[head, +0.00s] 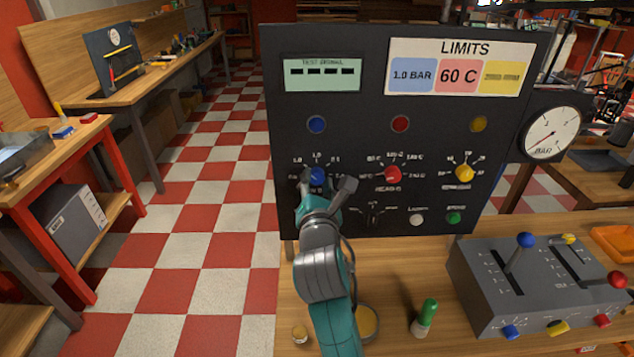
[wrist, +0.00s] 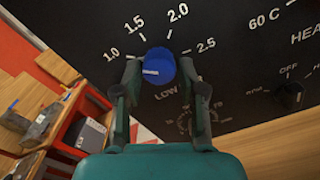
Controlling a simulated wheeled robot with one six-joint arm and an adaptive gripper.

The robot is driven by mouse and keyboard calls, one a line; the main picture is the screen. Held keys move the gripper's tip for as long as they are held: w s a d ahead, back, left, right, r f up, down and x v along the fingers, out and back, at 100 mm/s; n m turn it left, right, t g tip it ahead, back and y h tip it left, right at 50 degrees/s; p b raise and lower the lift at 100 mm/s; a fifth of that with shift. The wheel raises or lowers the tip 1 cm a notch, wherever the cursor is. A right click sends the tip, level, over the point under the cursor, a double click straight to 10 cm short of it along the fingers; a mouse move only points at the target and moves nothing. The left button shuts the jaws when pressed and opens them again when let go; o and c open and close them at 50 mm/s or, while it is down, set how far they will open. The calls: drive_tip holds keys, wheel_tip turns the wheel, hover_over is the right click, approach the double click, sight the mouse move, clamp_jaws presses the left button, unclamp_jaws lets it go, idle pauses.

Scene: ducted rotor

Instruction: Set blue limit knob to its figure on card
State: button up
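The blue knob (wrist: 159,66) is on the dark panel, with marks 1.0, 1.5, 2.0 and 2.5 around it. A pale line on its face lies toward the left, on the 1.0 side; I cannot tell its exact setting. The head view shows the knob (head: 317,174) at the panel's lower left. My gripper (head: 328,184) is at the knob, its fingers apart on either side. In the wrist view, my gripper (wrist: 160,72) appears open around the knob; contact is unclear. The LIMITS card (head: 459,67) reads 1.0 BAR on its blue field (head: 412,75).
A red knob (head: 392,174) and a yellow knob (head: 465,172) sit to the right on the panel. A lever box (head: 480,285) and a green-capped bottle (head: 427,313) stand on the bench. A BAR gauge (head: 551,132) is beside the panel.

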drive_tip(key=shift+o, duration=0.8)
drive_tip(key=shift+r, duration=0.1)
drive_tip(key=s, duration=1.2)
drive_tip(key=s+d+f+m+g+y, duration=0.1)
drive_tip(key=s+d+f+m, duration=0.45)
drive_tip(key=s+f, duration=0.35)
drive_tip(key=s+d+f+m+g+y, duration=0.1)
drive_tip(key=s+d+f+m, duration=0.45)
drive_tip(key=f, duration=0.55)
drive_tip(key=s+d+f+m+h, duration=0.1)
drive_tip(key=s+d+m, duration=0.1)
drive_tip(key=s+m, duration=0.7)
drive_tip(key=s+d+f+m+g+h, duration=0.1)
drive_tip(key=s+d+m, duration=0.2)
drive_tip(key=s+m, duration=0.7)
drive_tip(key=s, duration=0.8)
drive_tip(key=shift+d+f, duration=0.3)
drive_tip(key=shift+f, duration=0.1)
